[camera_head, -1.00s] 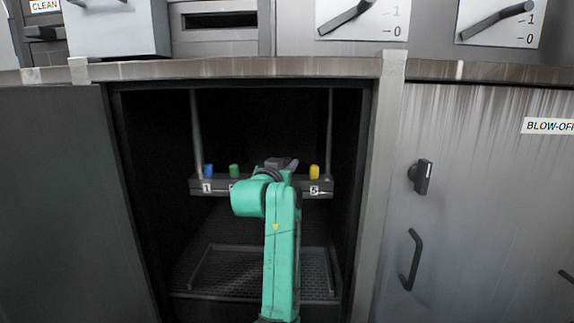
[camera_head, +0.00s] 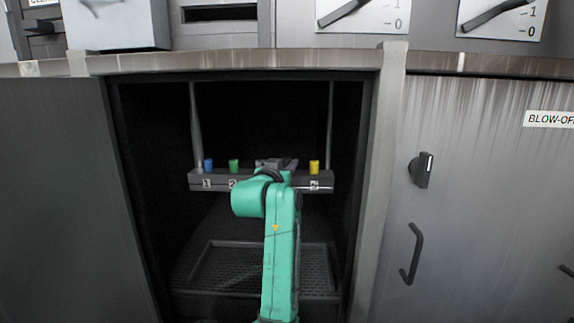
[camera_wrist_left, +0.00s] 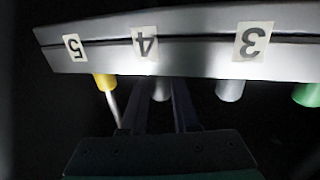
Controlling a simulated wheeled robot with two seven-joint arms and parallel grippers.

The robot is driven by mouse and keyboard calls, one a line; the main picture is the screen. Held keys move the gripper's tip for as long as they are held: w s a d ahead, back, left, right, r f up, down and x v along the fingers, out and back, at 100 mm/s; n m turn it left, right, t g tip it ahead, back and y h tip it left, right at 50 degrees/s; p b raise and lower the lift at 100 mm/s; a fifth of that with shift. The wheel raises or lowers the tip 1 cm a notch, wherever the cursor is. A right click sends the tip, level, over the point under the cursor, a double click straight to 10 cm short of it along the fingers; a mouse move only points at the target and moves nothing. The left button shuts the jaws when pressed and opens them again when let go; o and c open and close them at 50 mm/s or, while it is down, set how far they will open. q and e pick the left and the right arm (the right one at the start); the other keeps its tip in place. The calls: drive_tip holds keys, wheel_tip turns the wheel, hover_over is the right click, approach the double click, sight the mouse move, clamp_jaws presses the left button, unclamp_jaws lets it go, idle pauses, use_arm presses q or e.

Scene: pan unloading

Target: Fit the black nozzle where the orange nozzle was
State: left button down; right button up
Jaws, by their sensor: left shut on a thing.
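A dark rail (camera_head: 217,183) with numbered labels hangs in the open cabinet and shows upside down in the left wrist view (camera_wrist_left: 195,62). There a grey nozzle (camera_wrist_left: 160,89) stands at label 4, between the fingers of my left gripper (camera_wrist_left: 159,108), which is shut on it. I cannot tell from its lit colour whether it is the black one. Another grey nozzle (camera_wrist_left: 229,90) stands at label 3. In the head view my green arm hides the rail's middle and most of my left gripper (camera_head: 276,163). No orange nozzle shows. My right gripper is out of view.
A yellow nozzle (camera_head: 314,167) at label 5 is close beside my left gripper. A green nozzle (camera_head: 234,166) and a blue nozzle (camera_head: 208,165) stand further left. Thin rods rise at the rail's ends. A tray (camera_head: 220,265) lies below; cabinet walls bound both sides.

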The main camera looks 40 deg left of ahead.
use_arm(q)
drive_tip(key=shift+f, duration=0.35)
drive_tip(key=c, duration=0.6)
unclamp_jaws()
drive_tip(key=shift+s+d+b, duration=0.1)
drive_tip(key=shift+s+b, duration=0.1)
drive_tip(key=shift+b, duration=0.1)
drive_tip(key=b+v, duration=0.3)
drive_tip(key=v, duration=1.1)
drive_tip(key=shift+s, duration=0.1)
